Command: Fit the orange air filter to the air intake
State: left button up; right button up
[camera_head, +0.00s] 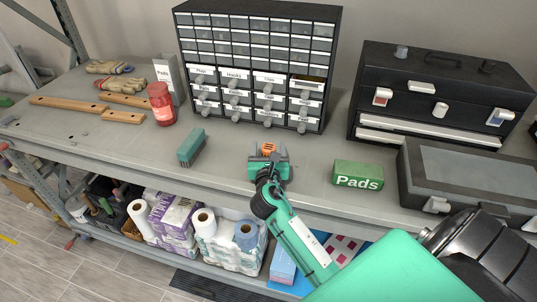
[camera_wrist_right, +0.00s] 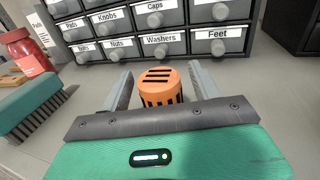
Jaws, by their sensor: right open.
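The orange air filter (camera_head: 269,148) stands on the grey bench top in front of the drawer cabinet. In the right wrist view the filter (camera_wrist_right: 160,86) is a short orange cylinder with dark slots in its top and side. My right gripper (camera_head: 268,154) reaches in low over the bench, its fingers pointing toward the cabinet. In the wrist view the right gripper (camera_wrist_right: 160,74) is open, with one grey finger on each side of the filter and visible gaps between. The gripper body hides the filter's lower part. I cannot make out the air intake. My left gripper is not in view.
The labelled drawer cabinet (camera_head: 257,62) stands behind the filter. A green brush (camera_head: 191,147) and red jar (camera_head: 161,104) are to the left. A green "Pads" box (camera_head: 358,174) and dark case (camera_head: 470,175) are to the right.

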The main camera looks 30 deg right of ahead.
jog(key=shift+w+d+f, duration=0.1)
jog(key=shift+w+d, duration=0.25)
jog(key=shift+w, duration=0.15)
jog(key=shift+s, duration=0.1)
jog(key=c, duration=1)
jog(key=shift+c, duration=0.4)
